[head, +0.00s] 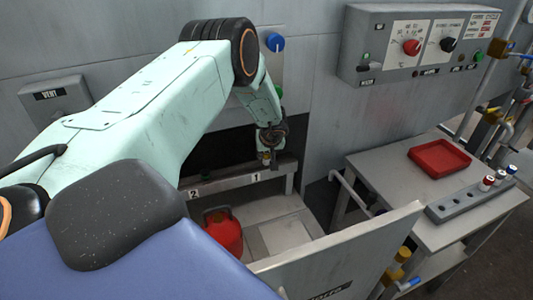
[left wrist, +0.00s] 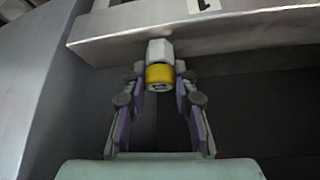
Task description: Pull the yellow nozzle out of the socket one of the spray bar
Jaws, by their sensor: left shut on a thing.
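The spray bar (head: 225,182) is a grey metal rail inside the open cabinet, with labels 2 and 1 on its front; its underside edge shows in the left wrist view (left wrist: 240,28). The yellow nozzle (left wrist: 159,74), a yellow ring with a pale faceted body, is below label 1. Its top meets the bar's lower edge in that view; I cannot tell how deep it sits in socket one. My left gripper (head: 268,148) is at the bar's label 1 end. In the left wrist view its two fingers (left wrist: 159,80) close on the nozzle from both sides. My right gripper is out of view.
A red container (head: 222,232) stands in the cabinet below the bar. An open door panel (head: 350,262) is at the front. On the right, a side table holds a red tray (head: 440,158) and a grey rack (head: 468,203) with several small capped pieces. A control box (head: 420,45) hangs above.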

